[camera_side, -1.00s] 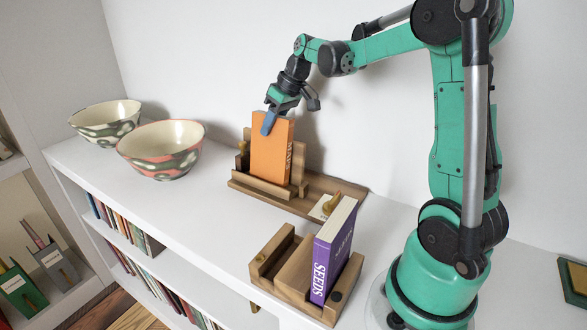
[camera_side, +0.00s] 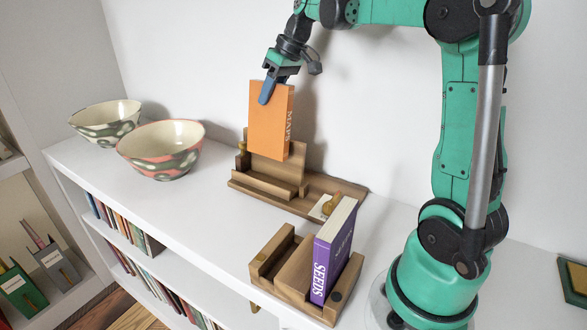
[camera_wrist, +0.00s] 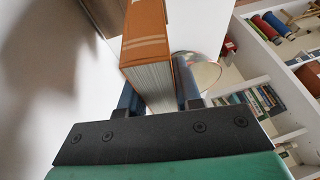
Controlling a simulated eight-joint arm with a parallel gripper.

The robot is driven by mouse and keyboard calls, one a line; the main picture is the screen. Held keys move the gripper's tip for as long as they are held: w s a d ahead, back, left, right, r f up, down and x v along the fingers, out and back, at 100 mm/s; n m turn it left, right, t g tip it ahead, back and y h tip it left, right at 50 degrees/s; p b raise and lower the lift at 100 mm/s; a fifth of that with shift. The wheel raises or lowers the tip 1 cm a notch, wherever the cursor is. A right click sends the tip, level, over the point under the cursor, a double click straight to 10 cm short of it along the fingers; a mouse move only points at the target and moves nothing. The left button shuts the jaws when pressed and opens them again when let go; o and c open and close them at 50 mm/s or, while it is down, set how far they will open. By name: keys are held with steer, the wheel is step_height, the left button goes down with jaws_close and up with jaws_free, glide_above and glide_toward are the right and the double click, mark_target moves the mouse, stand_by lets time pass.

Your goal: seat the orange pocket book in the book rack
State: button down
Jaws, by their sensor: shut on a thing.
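The orange pocket book (camera_side: 268,130), with "MAPS" on its spine, hangs upright in my gripper (camera_side: 269,92), which is shut on its top end. In the wrist view the orange book (camera_wrist: 146,35) lies between the two blue fingers of my gripper (camera_wrist: 158,92). In the side view, its lower edge shows above the front ledge of the back wooden rack (camera_side: 262,184), in front of that rack's upright board. A second wooden rack (camera_side: 272,260) stands nearer the camera and holds a purple book (camera_side: 332,252) marked "SEEDS", with a space to its left.
Two patterned bowls, one pink-rimmed (camera_side: 162,165) and one pale green (camera_side: 100,132), stand left of the back rack. White shelf top (camera_side: 205,210) is clear in front.

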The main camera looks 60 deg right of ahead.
step_height(320, 180, up, 11)
steer(key=s+a+n+g+y, duration=0.2)
steer(key=s+a+n+g, duration=0.3)
steer(key=s+a+n, duration=1.1)
step_height(320, 180, down, 20)
steer(key=w+a+n, duration=0.1)
steer(key=n, duration=0.1)
steer(key=shift+w+a+y, duration=0.3)
steer(key=shift+w+a, duration=0.05)
steer(key=shift+a, duration=0.05)
steer(key=c, duration=0.6)
jaws_free()
steer(key=shift+f, duration=0.1)
